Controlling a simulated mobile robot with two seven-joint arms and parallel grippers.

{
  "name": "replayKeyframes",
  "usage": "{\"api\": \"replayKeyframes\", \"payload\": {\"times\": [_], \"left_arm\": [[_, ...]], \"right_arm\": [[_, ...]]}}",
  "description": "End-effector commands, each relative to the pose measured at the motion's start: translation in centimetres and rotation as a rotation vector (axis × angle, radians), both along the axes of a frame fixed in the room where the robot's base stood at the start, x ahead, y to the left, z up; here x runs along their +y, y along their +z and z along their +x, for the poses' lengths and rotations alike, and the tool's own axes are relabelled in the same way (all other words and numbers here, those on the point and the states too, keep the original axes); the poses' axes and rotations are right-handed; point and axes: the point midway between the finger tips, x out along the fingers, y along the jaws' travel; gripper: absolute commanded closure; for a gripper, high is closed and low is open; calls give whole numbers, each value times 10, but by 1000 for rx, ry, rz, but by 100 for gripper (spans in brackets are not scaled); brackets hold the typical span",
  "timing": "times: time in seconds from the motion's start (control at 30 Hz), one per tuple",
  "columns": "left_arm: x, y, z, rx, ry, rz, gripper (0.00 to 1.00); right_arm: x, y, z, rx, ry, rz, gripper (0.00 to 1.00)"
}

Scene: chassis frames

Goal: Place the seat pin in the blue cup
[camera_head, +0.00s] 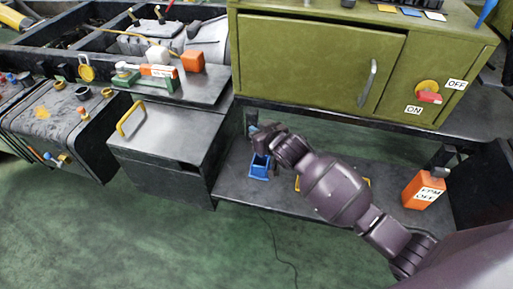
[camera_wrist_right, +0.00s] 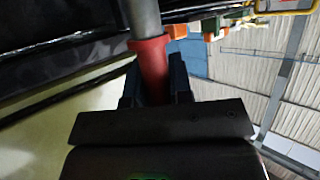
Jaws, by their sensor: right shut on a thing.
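My right gripper (camera_head: 258,131) is over the shelf under the green cabinet, a little above and to the left of the blue cup's top. In the right wrist view my right gripper (camera_wrist_right: 155,82) is shut on the seat pin (camera_wrist_right: 152,65), a grey rod with a red lower part between the dark fingers. The pin's lower end is hidden by the gripper. The blue cup (camera_head: 260,168) stands on the shelf, apart from the pin as far as I can tell. My left gripper is not in view.
The green cabinet (camera_head: 310,60) overhangs the dark shelf (camera_head: 235,180). An orange box (camera_head: 424,190) stands at the shelf's right. A yellow item is partly hidden behind my arm. A grey toolbox (camera_head: 165,135) with a yellow handle is at the left.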

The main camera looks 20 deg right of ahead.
Motion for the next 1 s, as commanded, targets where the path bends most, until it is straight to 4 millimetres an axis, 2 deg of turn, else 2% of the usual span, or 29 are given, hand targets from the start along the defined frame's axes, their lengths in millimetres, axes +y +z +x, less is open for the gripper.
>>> {"api": "replayKeyframes", "payload": {"times": [0.03, 0.33, 0.63, 0.83, 1.0], "left_arm": [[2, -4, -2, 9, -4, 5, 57], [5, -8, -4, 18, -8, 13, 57], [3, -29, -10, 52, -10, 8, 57], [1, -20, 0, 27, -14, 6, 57], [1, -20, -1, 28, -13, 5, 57]], "right_arm": [[1, -11, -1, 4, 0, 1, 100], [0, -26, 0, -1, 1, 1, 100], [1, -74, -1, 5, 1, 2, 100], [0, -74, 1, -4, 1, 0, 100], [0, -74, 0, -4, 1, 0, 100]]}}
